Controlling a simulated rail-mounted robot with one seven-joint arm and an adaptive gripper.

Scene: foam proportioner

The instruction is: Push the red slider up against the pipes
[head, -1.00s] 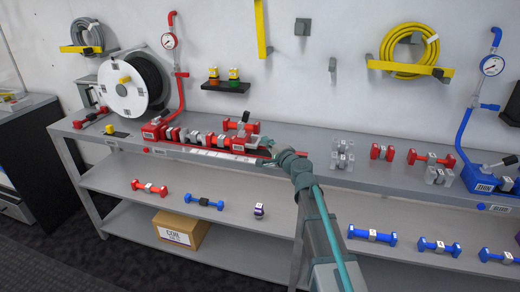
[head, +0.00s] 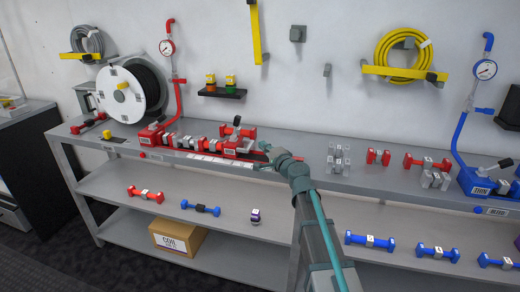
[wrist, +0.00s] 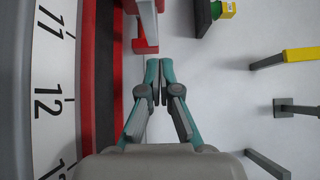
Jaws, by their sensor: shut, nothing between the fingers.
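The red slider (head: 240,146) sits at the right end of the row of red and grey pipe pieces (head: 187,141) on the bench rail. Any gap between slider and pipes is too small to tell. My gripper (head: 265,150) is just right of the slider, low over the rail end. In the wrist view my gripper (wrist: 158,81) is shut and empty. A red and grey part (wrist: 147,35), seemingly the slider, lies just beyond the fingertips. Whether they touch is unclear. The slider's far side is outside the wrist view.
A numbered scale (wrist: 50,90) runs beside the rail's dark channel (wrist: 104,90). Grey fittings (head: 338,158) and red pipes (head: 428,163) stand on the bench to the right. A small shelf with two bottles (head: 222,91) and hooks are on the wall behind.

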